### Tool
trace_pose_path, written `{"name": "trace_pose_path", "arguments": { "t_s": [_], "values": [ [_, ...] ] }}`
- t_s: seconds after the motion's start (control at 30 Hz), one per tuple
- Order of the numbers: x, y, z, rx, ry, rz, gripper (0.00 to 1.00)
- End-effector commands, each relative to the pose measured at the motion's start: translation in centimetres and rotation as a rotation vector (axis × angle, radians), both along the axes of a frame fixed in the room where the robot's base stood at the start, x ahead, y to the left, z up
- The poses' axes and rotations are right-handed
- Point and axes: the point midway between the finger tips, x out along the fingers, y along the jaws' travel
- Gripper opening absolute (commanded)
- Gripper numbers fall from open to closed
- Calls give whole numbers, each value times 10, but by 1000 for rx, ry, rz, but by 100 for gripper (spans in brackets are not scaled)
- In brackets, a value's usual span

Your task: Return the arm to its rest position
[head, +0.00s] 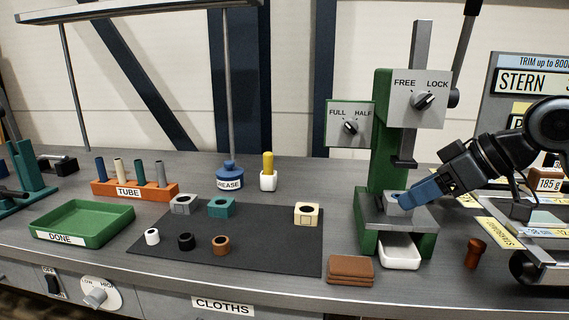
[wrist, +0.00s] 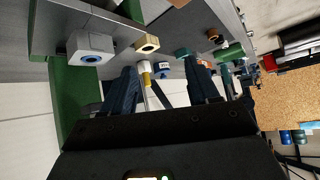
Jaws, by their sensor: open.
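My arm reaches in from the right in the head view. My gripper (head: 412,197) has blue fingers and sits at the press's platform. In the wrist view the two fingers of my gripper (wrist: 160,70) are spread apart with nothing held between them. A grey block (head: 391,199) with a blue ring in its hole stands on the platform, partly hidden behind the fingers in the head view. The same grey block (wrist: 88,48) lies left of both fingers in the wrist view, clear of them. The green press (head: 383,130) rises behind it, its ram above the block.
A white tray (head: 400,252) sits under the platform. Brown cloths (head: 351,269) and a brown cylinder (head: 475,253) lie near the front. A dark mat (head: 270,255) holds several blocks and rings. A green DONE tray (head: 82,222) looks empty. Sign boards (head: 520,80) stand behind my arm.

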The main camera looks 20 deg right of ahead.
Motion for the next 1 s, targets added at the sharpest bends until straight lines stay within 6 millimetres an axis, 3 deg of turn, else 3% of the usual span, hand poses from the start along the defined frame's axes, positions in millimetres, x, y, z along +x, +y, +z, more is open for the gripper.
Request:
{"name": "trace_pose_path", "arguments": {
  "t_s": [0.03, 0.2, 0.5, 0.77, 1.0],
  "values": [
    [13, 22, 2, 59, -62, 7, 60],
    [42, 73, 15, 228, -251, -13, 60],
    [61, 137, 17, 512, -481, -136, 60],
    [48, 171, -14, 687, -576, -313, 60],
    [10, 195, -66, 748, -591, -498, 60]
  ]
}}
